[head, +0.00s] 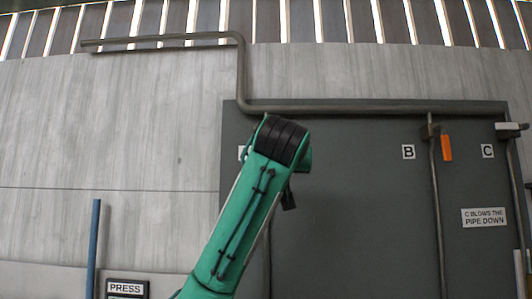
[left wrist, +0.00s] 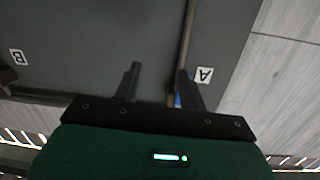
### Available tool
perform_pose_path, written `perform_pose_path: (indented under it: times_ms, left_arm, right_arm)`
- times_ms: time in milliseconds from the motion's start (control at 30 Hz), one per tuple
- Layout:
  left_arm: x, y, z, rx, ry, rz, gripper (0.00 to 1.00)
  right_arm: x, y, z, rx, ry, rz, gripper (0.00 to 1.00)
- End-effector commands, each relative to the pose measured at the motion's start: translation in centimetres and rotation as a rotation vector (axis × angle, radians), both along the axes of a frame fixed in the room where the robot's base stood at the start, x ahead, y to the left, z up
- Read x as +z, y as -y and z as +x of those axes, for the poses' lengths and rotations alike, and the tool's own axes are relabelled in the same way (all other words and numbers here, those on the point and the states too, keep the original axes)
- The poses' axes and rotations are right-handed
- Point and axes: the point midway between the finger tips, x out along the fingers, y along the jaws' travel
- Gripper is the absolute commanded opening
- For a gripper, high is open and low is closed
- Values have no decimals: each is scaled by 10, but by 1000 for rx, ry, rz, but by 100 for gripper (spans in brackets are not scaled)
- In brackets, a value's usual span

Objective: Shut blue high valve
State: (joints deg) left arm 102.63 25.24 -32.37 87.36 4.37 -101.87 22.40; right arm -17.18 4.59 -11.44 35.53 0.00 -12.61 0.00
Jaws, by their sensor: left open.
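The blue valve part (left wrist: 178,101) shows as a small blue patch low in the left wrist view, beside the pipe under label A (left wrist: 203,75). My left gripper (left wrist: 158,70) is open, its two dark fingers pointing at the grey panel. The blue patch is close to the inner side of the right-hand finger, partly covered by it; I cannot tell if they touch. Nothing is held. In the head view my green left arm hides the valve and most of the label there. My right gripper is not in view.
The grey panel (head: 350,200) carries a horizontal pipe (head: 380,107). An orange valve handle (head: 446,148) is beside label B (head: 408,152), and a pale handle (head: 511,126) is above label C (head: 487,151). A blue pole (head: 93,250) stands at left near a PRESS sign (head: 126,288).

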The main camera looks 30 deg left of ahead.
Motion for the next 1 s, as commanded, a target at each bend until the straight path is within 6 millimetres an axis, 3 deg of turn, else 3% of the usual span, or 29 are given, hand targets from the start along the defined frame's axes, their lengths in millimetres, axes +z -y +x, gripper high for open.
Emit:
perform_pose_path:
  times_ms: [33,100,233,367,567,1000]
  left_arm:
    - [21,-7,-14,17,27,-10,42]
    - [41,-13,-28,33,54,-21,42]
    - [62,-20,-45,50,85,-36,42]
    - [70,-24,-47,57,93,-41,42]
    - [73,-37,-26,59,91,-40,42]
    - [73,-78,41,58,91,-40,42]
  right_arm:
    - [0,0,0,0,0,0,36]
    - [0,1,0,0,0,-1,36]
    - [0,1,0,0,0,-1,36]
    - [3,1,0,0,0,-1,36]
    - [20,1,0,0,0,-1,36]
    - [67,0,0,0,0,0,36]
